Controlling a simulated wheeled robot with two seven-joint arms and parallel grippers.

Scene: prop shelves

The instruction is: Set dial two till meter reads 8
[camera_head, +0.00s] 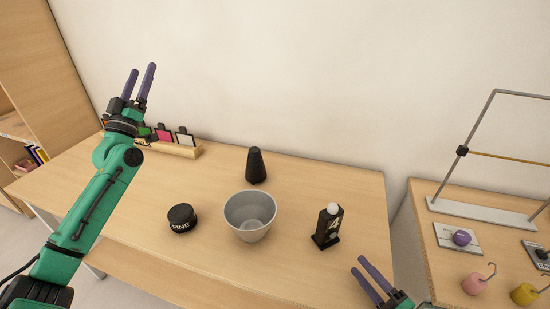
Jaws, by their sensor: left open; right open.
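A low round black knob (182,219) marked "FINE" sits on the table left of centre. A black upright block (327,226) with a white ball on top shows a white "4" on its face, right of centre. I cannot tell whether either is dial two or the meter, and no label "two" is readable. My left gripper (141,72) is open and empty, raised at the upper left, away from the knob. My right gripper (358,264) is open and empty at the bottom, right of and nearer than the block.
A grey bowl (250,217) stands between knob and block, with a black cone (256,166) behind it. A wooden rack (184,150) with coloured cards is at the back left. The right-hand table holds a metal frame (484,210) and hooked weights, including a pink one (474,285).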

